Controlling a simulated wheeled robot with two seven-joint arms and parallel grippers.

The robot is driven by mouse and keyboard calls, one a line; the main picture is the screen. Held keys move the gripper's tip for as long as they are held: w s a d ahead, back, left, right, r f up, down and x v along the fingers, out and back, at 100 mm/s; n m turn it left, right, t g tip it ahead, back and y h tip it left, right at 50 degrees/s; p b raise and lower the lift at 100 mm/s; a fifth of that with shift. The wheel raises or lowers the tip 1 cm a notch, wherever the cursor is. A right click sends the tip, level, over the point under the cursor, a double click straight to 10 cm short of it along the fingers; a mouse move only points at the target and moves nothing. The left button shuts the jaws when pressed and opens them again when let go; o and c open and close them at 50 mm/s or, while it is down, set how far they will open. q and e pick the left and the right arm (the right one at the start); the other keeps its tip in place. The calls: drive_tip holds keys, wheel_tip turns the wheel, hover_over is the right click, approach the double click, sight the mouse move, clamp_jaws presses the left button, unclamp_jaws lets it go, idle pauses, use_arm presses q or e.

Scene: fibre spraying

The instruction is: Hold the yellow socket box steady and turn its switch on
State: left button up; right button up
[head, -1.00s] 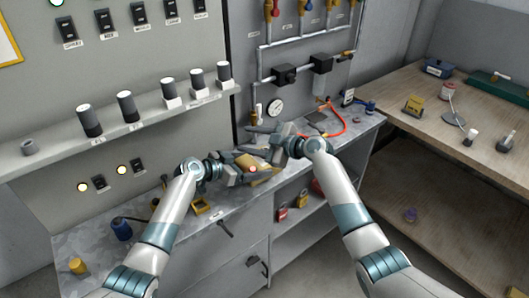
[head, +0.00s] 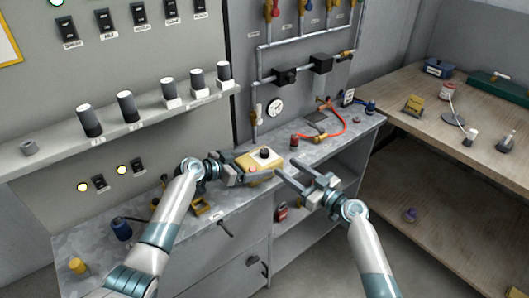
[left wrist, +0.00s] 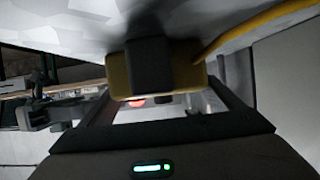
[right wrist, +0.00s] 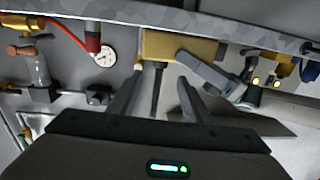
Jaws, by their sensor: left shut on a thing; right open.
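The yellow socket box (head: 268,162) sits at the front edge of the grey workbench, with a dark round knob (head: 264,153) and a red part on it. My left gripper (head: 240,174) is shut on the box's left side. In the left wrist view a grey finger covers the middle of the box (left wrist: 120,75). My right gripper (head: 288,170) is open and empty, just right of the box and apart from it. In the right wrist view its open fingers (right wrist: 157,98) point toward the box (right wrist: 165,46). The switch's setting cannot be told.
A gauge (head: 275,107) and pipes are on the wall behind. A red hose (head: 340,132) lies on the bench to the right. A red padlock (head: 282,212) is on the shelf below. A wooden table (head: 470,125) stands at the right.

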sight(268, 154)
drive_tip(key=shift+w+a, duration=0.1)
drive_tip(key=x, duration=1.1)
drive_tip(key=shift+w+a, duration=0.25)
drive_tip(key=shift+w, duration=0.05)
drive_tip(key=c, duration=1.1)
